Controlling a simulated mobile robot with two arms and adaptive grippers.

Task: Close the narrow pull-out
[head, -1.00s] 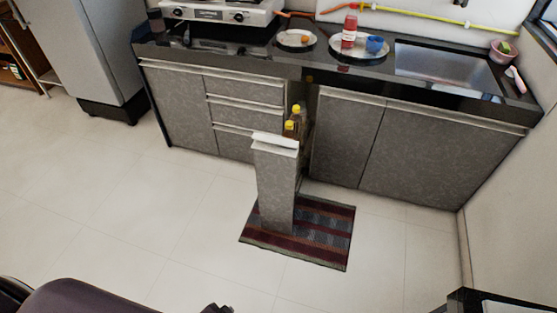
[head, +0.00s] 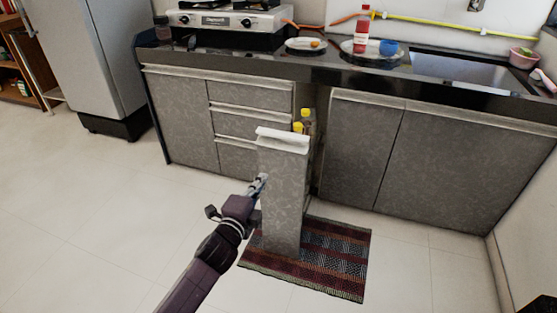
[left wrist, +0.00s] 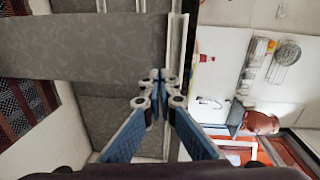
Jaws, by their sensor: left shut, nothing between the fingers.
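The narrow pull-out (head: 283,190) is a tall grey unit with a pale handle strip (head: 283,139) along its top. It stands out from the cabinet row, above the striped mat. Yellow-capped bottles (head: 305,121) show behind its front. My left gripper (head: 262,181) is shut and empty, close to the left side of the pull-out's front; I cannot tell if it touches. In the left wrist view the blue fingers (left wrist: 157,76) meet at their tips, beside a grey panel (left wrist: 80,45) that seems to be the pull-out. My right gripper is not in view.
Drawers (head: 250,122) lie left of the pull-out's gap, and cabinet doors (head: 430,155) lie right. The striped mat (head: 335,262) lies on the floor under and around the pull-out. A fridge (head: 98,65) stands at the left. The floor (head: 110,220) at left is clear.

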